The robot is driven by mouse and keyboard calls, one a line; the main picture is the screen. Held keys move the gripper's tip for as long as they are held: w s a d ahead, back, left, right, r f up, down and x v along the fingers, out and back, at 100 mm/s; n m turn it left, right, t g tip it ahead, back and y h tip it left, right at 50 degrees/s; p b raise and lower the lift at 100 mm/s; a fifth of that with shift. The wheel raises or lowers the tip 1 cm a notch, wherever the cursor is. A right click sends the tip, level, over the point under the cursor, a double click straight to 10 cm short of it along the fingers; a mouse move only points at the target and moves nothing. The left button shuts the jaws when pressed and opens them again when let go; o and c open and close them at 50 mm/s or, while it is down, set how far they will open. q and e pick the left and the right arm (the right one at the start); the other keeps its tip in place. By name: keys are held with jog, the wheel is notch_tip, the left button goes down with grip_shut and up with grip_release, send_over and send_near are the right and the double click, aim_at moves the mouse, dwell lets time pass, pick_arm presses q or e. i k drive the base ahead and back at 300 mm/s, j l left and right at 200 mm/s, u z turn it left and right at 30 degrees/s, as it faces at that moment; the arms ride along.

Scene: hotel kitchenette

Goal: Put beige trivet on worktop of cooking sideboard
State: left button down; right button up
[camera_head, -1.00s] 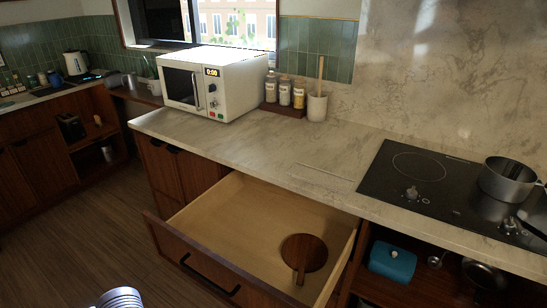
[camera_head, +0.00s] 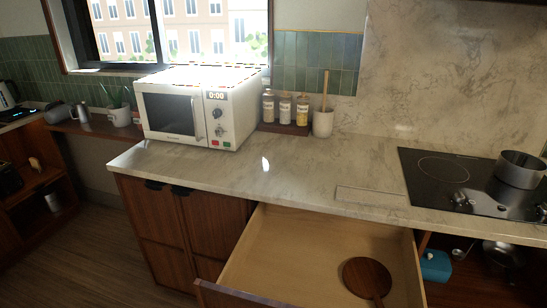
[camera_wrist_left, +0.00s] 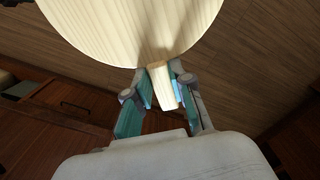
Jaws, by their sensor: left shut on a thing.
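The beige trivet (camera_wrist_left: 135,25) is a round, pale wooden disc with a short handle, seen at the top of the left wrist view. My left gripper (camera_wrist_left: 161,82) is shut on its handle. The disc extends beyond the fingertips, with wooden floor behind it. Neither the trivet nor the left gripper shows in the head view. The worktop (camera_head: 290,170) of the cooking sideboard is a pale marble slab running across the head view. Its middle, between the microwave and the hob, is bare. My right gripper is in neither view.
An open drawer (camera_head: 300,240) juts out below the worktop, with a dark round wooden trivet (camera_head: 367,277) inside. A white microwave (camera_head: 203,108), a jar rack (camera_head: 286,127) and a utensil pot (camera_head: 322,123) stand along the back. The hob (camera_head: 430,180) with a pot (camera_head: 520,169) is at right.

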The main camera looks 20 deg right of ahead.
aim_at(302, 161)
jog(key=i+j+z, duration=0.15)
jog(key=j+z, duration=1.25)
jog(key=i, duration=0.05)
